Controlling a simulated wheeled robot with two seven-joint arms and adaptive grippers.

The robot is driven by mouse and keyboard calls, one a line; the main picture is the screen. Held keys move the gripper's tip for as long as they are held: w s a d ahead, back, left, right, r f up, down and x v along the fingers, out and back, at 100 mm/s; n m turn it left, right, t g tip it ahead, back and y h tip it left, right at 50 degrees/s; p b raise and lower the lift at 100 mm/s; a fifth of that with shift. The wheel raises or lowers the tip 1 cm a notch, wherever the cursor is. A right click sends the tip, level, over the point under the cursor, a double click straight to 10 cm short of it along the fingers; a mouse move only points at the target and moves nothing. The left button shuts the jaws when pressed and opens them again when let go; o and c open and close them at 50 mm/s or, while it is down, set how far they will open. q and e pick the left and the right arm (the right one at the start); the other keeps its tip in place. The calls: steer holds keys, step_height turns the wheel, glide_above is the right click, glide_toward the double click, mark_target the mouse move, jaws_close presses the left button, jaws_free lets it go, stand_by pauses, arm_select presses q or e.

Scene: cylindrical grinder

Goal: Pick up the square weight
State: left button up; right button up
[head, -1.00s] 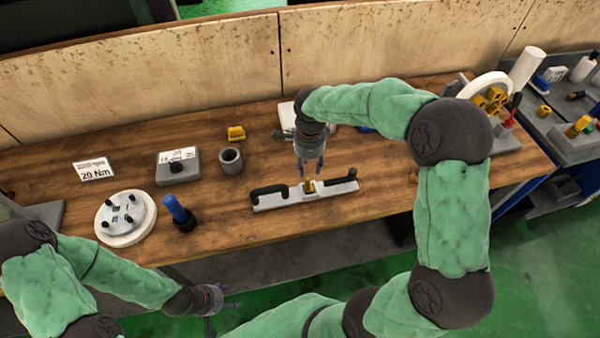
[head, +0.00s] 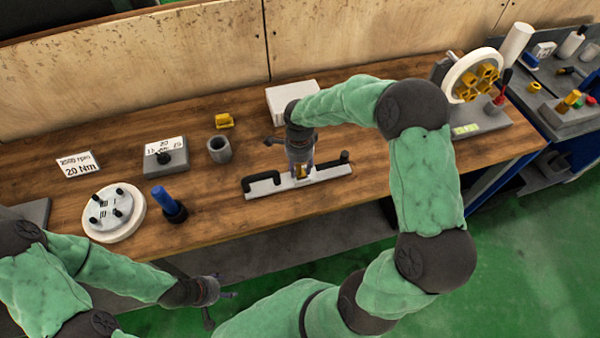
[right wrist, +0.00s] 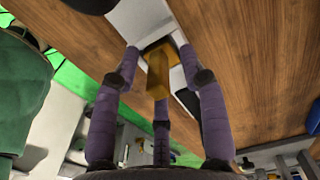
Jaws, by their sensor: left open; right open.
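The square weight appears to be the small brass-yellow block (head: 301,173) at the middle of the pale bar (head: 325,174) with two black handles. It is partly hidden by my right gripper in the head view. In the right wrist view the yellow block (right wrist: 158,72) stands between the fingers of my right gripper (right wrist: 160,58), which is open around it. I cannot tell whether any finger touches it. My right gripper (head: 301,165) points down over the bar in the head view. My left gripper (head: 218,295) is open and empty, in front of the bench edge.
A blue-handled tool (head: 167,202), a round white disc with black knobs (head: 114,213), a grey cup (head: 219,150) and another yellow piece (head: 224,121) stand left of the bar. A white box (head: 292,98) is behind my right gripper. Bare bench lies around the bar.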

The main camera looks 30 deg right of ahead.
steer(key=shift+f, duration=0.45)
jaws_close()
steer(key=shift+r, duration=0.1)
steer(key=shift+r, duration=0.1)
